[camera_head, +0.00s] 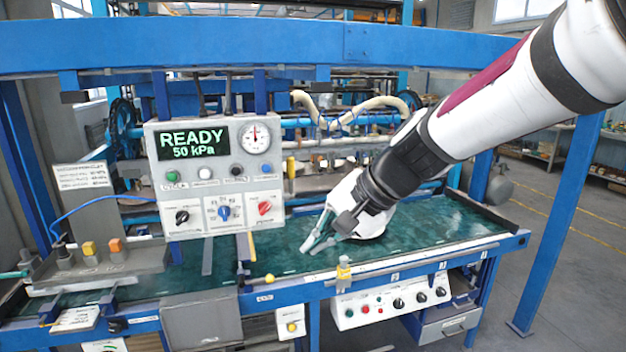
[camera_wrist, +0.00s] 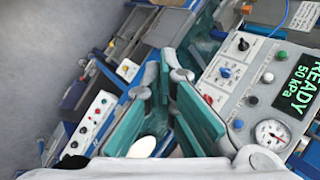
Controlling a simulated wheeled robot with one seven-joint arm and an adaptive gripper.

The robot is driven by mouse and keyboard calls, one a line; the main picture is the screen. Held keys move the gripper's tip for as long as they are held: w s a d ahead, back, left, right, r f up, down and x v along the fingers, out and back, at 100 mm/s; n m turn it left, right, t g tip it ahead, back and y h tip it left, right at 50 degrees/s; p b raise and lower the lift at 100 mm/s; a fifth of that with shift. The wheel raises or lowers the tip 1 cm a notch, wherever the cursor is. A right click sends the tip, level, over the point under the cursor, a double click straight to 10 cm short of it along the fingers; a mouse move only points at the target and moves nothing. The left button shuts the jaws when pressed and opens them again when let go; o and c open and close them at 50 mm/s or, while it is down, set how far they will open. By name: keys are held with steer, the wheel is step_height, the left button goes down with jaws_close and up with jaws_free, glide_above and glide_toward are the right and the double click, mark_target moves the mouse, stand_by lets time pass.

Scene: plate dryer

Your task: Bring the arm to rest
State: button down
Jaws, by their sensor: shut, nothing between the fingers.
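My gripper (camera_head: 318,238) is shut and empty in the head view. It points down and to the left, above the green bed (camera_head: 440,226) of the machine and right of the control box. In the wrist view its teal fingers (camera_wrist: 166,75) meet at their tips. My arm comes in from the upper right of the head view. The control box (camera_head: 217,178) has a display (camera_head: 193,142) reading READY 50 kPa, a gauge (camera_head: 256,139), buttons and knobs. Its display also shows in the wrist view (camera_wrist: 297,85).
A blue beam (camera_head: 200,46) spans the machine above the bed, and a blue post (camera_head: 562,210) stands at the right. A lower panel (camera_head: 390,299) with knobs hangs under the front edge. A small yellow-topped fitting (camera_head: 344,270) stands on that edge. Open floor (camera_head: 590,260) lies at the right.

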steer(key=s+d+n+t+h, duration=0.1)
steer(key=s+d+n+h, duration=0.4)
steer(key=s+d, duration=1.3)
steer(key=s+h, duration=0.1)
steer(key=s, duration=0.1)
steer(key=shift+s+r+n+t+h+b, duration=0.3)
steer(key=shift+r+t+h, duration=0.05)
steer(key=shift+t+h, duration=0.05)
